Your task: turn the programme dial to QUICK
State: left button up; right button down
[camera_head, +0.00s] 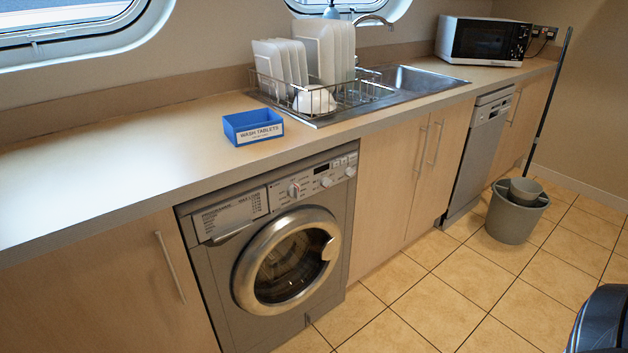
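The washing machine (219,276) is grey and built in under the worktop, with its round door (243,269) shut. A round knob (294,190), which looks like the programme dial, sits on its control panel right of the detergent drawer. It has a small red mark, but its setting is too small to read. Two more knobs, one mid-panel (326,182) and one at the right end (350,171), sit near a dark display (322,168). A printed list (230,214) covers the drawer front; I cannot make out QUICK on it. Neither gripper is in view.
A blue box labelled WASH TABLETS (253,128) stands on the worktop (150,140) above the machine. A dish rack with plates (290,65), sink (415,80) and microwave (484,40) are farther right. A grey bucket (513,217) stands on the tiled floor; floor before the machine is clear.

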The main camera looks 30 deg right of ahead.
aim_at(293, 190)
jog(key=k, duration=0.5)
jog(key=z, duration=1.6)
jog(key=i, duration=1.2)
jog(key=u, duration=2.15)
